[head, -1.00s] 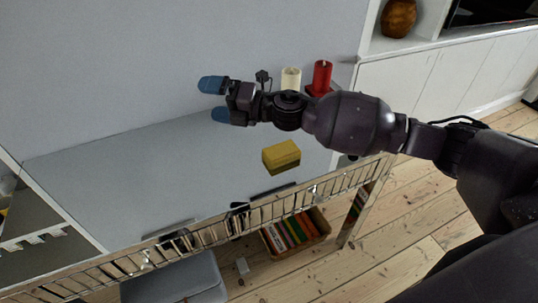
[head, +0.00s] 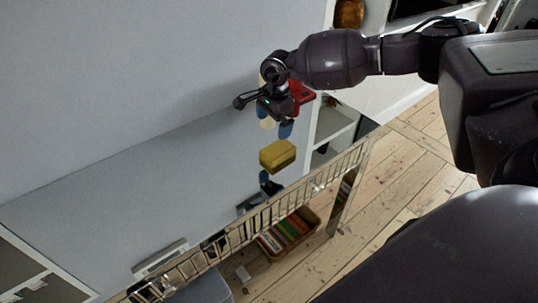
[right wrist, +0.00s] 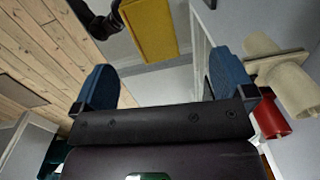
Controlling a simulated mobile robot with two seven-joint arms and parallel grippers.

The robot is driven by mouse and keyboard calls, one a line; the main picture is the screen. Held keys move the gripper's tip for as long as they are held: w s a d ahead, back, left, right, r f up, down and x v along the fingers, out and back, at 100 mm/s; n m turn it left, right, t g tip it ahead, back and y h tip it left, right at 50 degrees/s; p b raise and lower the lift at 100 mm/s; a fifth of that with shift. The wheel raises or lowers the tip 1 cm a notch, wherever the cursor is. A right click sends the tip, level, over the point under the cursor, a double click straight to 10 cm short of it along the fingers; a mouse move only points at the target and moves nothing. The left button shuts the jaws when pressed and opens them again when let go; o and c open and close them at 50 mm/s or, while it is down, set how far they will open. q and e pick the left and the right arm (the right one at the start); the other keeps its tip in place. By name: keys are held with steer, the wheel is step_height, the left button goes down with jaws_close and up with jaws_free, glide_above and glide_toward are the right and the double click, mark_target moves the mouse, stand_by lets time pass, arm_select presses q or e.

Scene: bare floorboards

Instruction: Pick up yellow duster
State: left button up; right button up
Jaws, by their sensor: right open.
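The yellow duster (head: 277,155) is a block-shaped piece near the right end of the pale grey surface in the head view. It also shows at the top of the right wrist view (right wrist: 150,27), partly cut off by the frame. My right gripper (head: 274,124) is open and empty, with its blue fingertips pointing down just behind the duster and apart from it. In the right wrist view its two blue fingers (right wrist: 165,82) stand wide apart, with the duster beyond them. My left gripper is not seen for sure.
A red candle (head: 302,92) and a cream candle (right wrist: 285,82) stand close beside the right gripper. A metal rail (head: 240,222) runs along the near side. A box of books (head: 287,232) is below it. A dark and blue shape (head: 268,183), perhaps a reflection, shows below the duster.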

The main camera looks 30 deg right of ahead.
steer(key=shift+s+d+f+n, duration=0.35)
steer(key=shift+s+d+n, duration=0.25)
steer(key=shift+d, duration=0.1)
glide_above(278, 148)
steer(key=f, duration=0.4)
steer(key=shift+s+a+f+b, duration=0.1)
steer(key=shift+s+f+b, duration=0.1)
steer(key=shift+b, duration=0.1)
steer(key=shift+f, duration=0.45)
step_height(278, 148, down, 5)
steer(key=shift+w+b, duration=0.1)
steer(key=shift+b, duration=0.25)
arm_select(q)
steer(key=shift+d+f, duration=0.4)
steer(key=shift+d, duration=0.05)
arm_select(e)
steer(key=c, duration=1)
steer(key=shift+r, duration=0.1)
